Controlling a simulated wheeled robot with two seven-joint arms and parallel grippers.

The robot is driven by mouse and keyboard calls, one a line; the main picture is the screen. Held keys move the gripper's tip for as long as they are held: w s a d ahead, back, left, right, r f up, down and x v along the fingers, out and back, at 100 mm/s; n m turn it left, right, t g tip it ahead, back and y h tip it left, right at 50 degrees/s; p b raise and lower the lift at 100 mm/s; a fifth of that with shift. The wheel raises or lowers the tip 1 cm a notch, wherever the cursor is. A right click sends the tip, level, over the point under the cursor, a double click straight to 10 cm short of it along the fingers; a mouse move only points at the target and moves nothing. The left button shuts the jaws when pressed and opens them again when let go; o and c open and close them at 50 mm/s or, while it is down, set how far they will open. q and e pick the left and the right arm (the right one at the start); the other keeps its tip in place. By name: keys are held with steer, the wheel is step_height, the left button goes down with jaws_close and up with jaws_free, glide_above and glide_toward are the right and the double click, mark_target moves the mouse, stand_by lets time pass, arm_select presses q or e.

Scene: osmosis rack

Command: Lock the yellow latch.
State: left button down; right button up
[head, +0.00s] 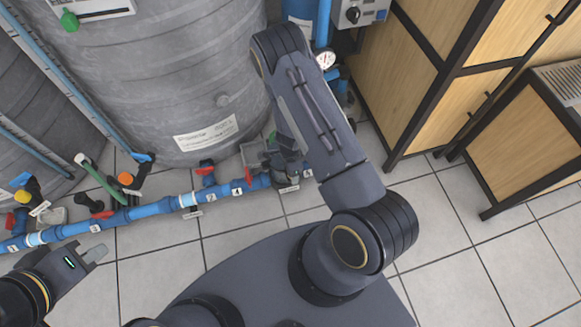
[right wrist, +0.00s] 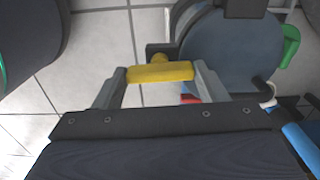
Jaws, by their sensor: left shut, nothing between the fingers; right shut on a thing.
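The yellow latch (right wrist: 160,73) is a short yellow bar with a rounded stub behind it, beside a dark block, in the right wrist view. My right gripper (right wrist: 158,78) is shut on it, with one grey finger at each end of the bar. The latch cannot be made out in the head view, where my right arm covers that area. My left gripper (head: 97,255) is shut and empty at the lower left of the head view, apart from the pipes.
A blue pipe (head: 150,211) with several red-handled valves crosses the floor below large grey tanks (head: 165,75). Wooden cabinets (head: 400,80) stand at right. Tiled floor (head: 470,250) is clear at lower right.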

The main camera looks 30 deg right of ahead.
steer(key=shift+m, duration=0.3)
stand_by(0.4)
steer(key=o, duration=1)
step_height(320, 180, up, 7)
steer(key=p, duration=0.3)
steer(key=shift+r, duration=0.4)
steer(key=shift+r, duration=0.1)
